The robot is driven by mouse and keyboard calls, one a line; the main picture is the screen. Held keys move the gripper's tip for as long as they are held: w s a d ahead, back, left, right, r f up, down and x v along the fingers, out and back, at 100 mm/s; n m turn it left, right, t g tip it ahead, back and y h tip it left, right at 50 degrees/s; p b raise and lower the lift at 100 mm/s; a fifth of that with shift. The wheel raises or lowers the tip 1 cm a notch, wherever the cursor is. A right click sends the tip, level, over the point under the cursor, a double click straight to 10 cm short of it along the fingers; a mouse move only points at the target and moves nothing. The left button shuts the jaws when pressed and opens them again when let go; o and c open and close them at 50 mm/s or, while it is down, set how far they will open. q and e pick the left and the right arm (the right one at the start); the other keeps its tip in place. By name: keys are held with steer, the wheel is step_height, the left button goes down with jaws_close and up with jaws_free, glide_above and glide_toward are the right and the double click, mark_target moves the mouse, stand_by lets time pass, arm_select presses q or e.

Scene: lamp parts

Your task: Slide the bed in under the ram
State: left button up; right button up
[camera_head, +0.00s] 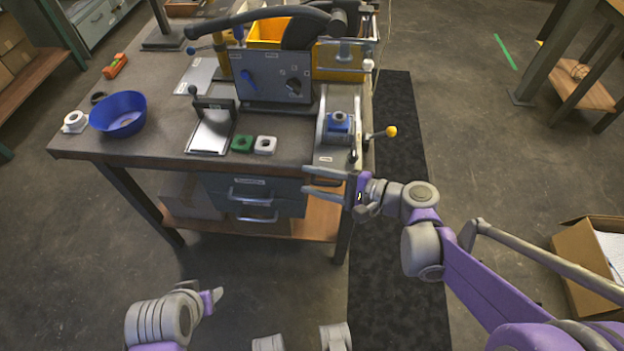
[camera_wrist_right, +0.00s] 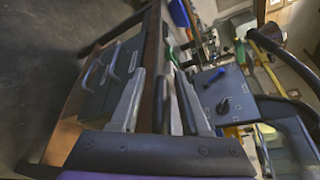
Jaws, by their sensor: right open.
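What looks like the bed (camera_head: 323,137), a pale slide carrying a blue block (camera_head: 338,122), sits at the right front of the workbench. A lever with a yellow knob (camera_head: 391,131) sticks out to its right. What may be the ram (camera_head: 343,52) is at the machine behind it; the bed lies in front of this, not under it. My right gripper (camera_head: 308,181) is open and empty at the bench's front edge, apart from the bed. The right wrist view shows its spread fingers (camera_wrist_right: 160,78) with the bench edge behind. My left gripper (camera_head: 217,296) is low at left; its fingers are unclear.
A grey panel (camera_head: 262,76) with a blue handle stands left of the bed. A green block (camera_head: 242,143) and white block (camera_head: 265,145) lie near the front edge. A blue bowl (camera_head: 118,113) stands at left. Drawers (camera_head: 252,192) are below. A dark mat (camera_head: 392,250) covers the floor at right.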

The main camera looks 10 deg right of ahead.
steer(key=shift+w+a, duration=0.15)
steer(key=shift+a, duration=0.1)
steer(key=c, duration=0.7)
steer(key=shift+f, duration=0.1)
jaws_close()
steer(key=shift+f, duration=0.1)
stand_by(0.4)
